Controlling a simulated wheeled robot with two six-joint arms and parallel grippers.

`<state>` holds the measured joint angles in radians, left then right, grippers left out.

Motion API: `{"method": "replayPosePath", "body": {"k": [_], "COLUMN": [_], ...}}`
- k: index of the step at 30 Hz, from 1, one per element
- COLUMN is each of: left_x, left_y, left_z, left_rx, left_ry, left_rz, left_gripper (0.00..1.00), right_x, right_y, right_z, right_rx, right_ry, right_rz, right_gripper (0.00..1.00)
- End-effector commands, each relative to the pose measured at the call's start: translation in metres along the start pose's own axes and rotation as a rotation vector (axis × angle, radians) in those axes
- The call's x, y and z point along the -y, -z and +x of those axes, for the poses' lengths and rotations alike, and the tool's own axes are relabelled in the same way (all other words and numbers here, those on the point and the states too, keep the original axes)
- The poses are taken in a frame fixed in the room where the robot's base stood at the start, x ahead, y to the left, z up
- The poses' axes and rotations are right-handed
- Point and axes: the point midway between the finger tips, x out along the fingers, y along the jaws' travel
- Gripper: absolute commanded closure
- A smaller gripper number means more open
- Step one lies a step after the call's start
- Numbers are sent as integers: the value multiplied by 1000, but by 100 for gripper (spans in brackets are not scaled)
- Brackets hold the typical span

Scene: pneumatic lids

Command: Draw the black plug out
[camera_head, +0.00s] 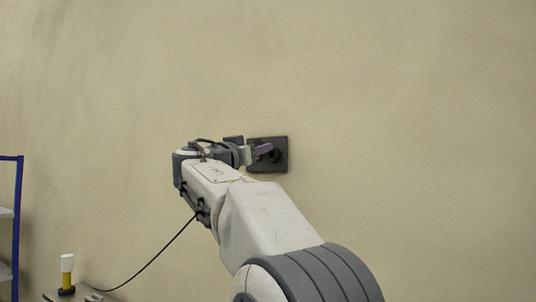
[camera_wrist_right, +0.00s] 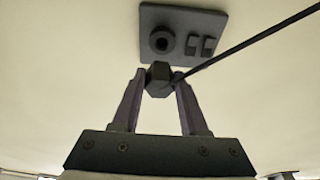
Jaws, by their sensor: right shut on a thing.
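The black plug (camera_wrist_right: 159,80) is a dark block between the fingertips of my right gripper (camera_wrist_right: 160,76), which is shut on it. A black cable (camera_wrist_right: 250,42) runs from the plug to the upper right in the wrist view. The dark wall plate (camera_wrist_right: 150,17) has a round socket (camera_wrist_right: 162,40), whose opening shows in the wrist view. The plug appears just below the socket there, apart from its opening. In the head view my right gripper (camera_head: 262,151) is in front of the plate (camera_head: 281,165), and the plug cannot be made out. My left gripper is not in view.
Two small dark switches (camera_wrist_right: 201,45) sit beside the socket. The beige wall is otherwise bare. A white-and-yellow object (camera_head: 67,272) stands on a surface at the lower left, and a blue-framed shelf (camera_head: 17,225) is at the left edge.

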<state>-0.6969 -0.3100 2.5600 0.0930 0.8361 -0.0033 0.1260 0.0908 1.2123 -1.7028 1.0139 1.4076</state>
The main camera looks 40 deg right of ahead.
Motion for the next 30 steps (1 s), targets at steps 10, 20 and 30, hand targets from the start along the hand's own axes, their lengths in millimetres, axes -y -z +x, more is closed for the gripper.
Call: {"method": "replayPosePath", "body": {"k": [10, 20, 30], "left_x": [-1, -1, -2], "left_y": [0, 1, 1], "left_z": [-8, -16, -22], "left_rx": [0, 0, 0], "left_ry": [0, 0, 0], "left_rz": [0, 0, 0], "left_gripper": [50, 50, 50], "right_x": [0, 0, 0], "right_y": [25, 47, 65], "right_z": [-8, -16, -22], "right_rx": [-1, -1, 0], "right_ry": [1, 2, 2], "right_rz": [3, 2, 0], "right_gripper": [100, 100, 100]}}
